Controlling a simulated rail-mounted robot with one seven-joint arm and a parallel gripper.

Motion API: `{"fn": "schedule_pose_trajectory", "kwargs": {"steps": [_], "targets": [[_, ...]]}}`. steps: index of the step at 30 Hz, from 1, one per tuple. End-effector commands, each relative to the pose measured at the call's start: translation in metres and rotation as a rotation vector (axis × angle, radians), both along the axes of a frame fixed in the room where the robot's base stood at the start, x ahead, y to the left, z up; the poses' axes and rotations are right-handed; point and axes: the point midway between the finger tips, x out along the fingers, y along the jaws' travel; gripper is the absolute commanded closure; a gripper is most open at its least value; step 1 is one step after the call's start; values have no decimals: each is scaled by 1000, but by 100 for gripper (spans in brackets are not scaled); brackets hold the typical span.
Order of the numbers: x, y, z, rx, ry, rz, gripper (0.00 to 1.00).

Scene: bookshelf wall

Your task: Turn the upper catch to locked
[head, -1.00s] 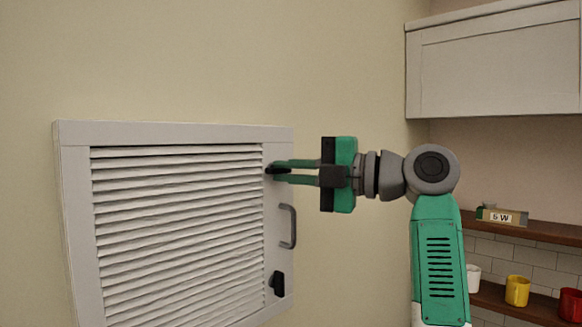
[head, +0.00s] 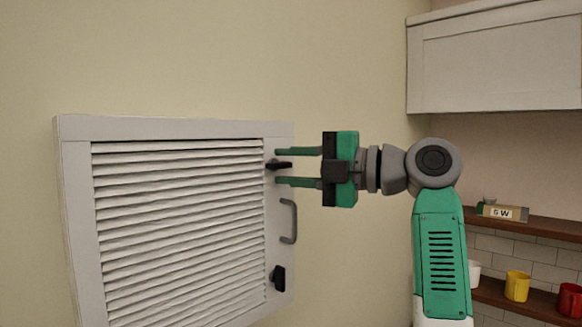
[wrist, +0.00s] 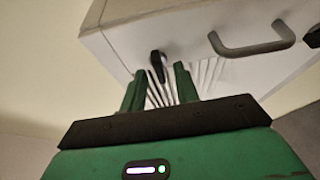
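The upper catch (head: 282,165) is a small black lever near the top right corner of the white louvred panel (head: 75,220). In the head view its handle lies about level, pointing sideways. My gripper (head: 281,167) is open, with one green finger above the catch and one below it, both apart from it. In the wrist view the dark catch (wrist: 158,66) shows between and beyond the two fingertips. The lower catch (head: 278,279) is black and stands upright near the panel's lower right corner.
A grey pull handle (head: 290,221) sits between the two catches on the panel's right edge. A white cabinet (head: 490,65) hangs at upper right. Shelves at right hold a yellow mug (head: 517,288), a red mug (head: 570,300) and a labelled box (head: 502,212). The wall above the panel is bare.

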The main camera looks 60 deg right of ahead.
Motion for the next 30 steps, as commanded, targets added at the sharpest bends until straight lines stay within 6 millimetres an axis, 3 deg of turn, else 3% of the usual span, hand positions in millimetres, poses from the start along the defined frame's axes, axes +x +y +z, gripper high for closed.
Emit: {"fn": "schedule_pose_trajectory", "kwargs": {"steps": [9, 12, 30], "targets": [[-60, -3, -2, -2, -2, -2, 69], [-71, -3, -1, -2, -1, 0, 69], [-76, -4, 0, -1, 0, 0, 69]]}}
